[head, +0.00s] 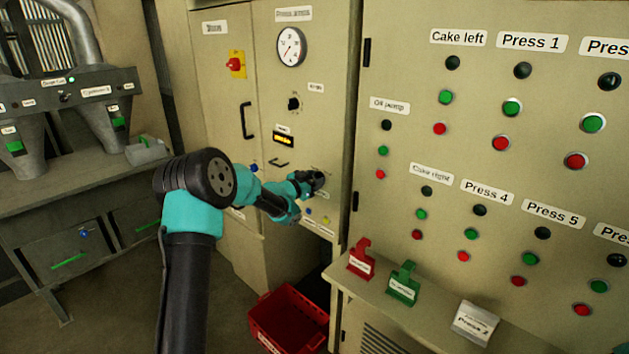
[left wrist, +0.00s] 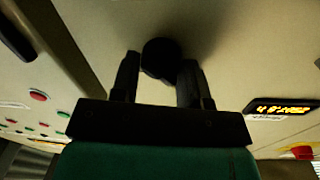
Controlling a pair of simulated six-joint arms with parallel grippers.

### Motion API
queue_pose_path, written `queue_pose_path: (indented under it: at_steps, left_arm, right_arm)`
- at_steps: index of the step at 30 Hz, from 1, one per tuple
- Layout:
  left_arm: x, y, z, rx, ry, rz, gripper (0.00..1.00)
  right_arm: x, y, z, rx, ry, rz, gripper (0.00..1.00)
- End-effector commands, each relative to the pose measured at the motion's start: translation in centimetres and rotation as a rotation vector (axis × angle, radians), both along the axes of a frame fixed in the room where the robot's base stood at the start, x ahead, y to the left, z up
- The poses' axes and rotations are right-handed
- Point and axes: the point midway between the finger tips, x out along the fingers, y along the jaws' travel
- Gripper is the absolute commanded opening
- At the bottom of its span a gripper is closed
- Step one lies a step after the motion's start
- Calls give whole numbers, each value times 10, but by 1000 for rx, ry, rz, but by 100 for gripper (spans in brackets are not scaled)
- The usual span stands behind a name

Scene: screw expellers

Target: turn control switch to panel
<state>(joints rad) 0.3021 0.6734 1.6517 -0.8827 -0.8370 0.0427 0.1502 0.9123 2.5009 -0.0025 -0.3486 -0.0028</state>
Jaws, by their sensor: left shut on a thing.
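The control switch is a round black knob (left wrist: 161,57) on the cream cabinet face, seen in the left wrist view between two dark fingers. My left gripper (head: 313,181) is shut on this knob. In the head view the gripper is against the lower part of the cabinet door (head: 318,131), below the amber display (head: 283,139), and mostly covers the knob and its label. I cannot read which position the knob points to. My right gripper is not in view.
A pressure gauge (head: 291,46), another black knob (head: 293,104) and a red-yellow switch (head: 237,64) are higher up. A button panel (head: 480,170) stands at right.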

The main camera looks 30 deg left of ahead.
Motion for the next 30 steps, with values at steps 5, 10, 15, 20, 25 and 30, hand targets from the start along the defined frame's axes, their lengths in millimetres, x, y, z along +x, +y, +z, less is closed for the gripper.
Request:
queue_pose_path:
  at_steps: [5,10,15,20,25,30]
  left_arm:
    - [0,1,1,67,-19,2,18]
    - [0,0,1,173,-47,1,18]
    - [0,0,1,314,-84,1,18]
    - [-1,-1,1,460,-123,1,18]
    - [-1,-1,1,616,-164,2,18]
    - [-1,-1,1,771,-205,2,18]
  right_arm:
    - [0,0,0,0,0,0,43]
    - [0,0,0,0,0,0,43]
    - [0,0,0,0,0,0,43]
    - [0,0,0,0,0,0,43]
    - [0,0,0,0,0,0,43]
    - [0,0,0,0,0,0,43]
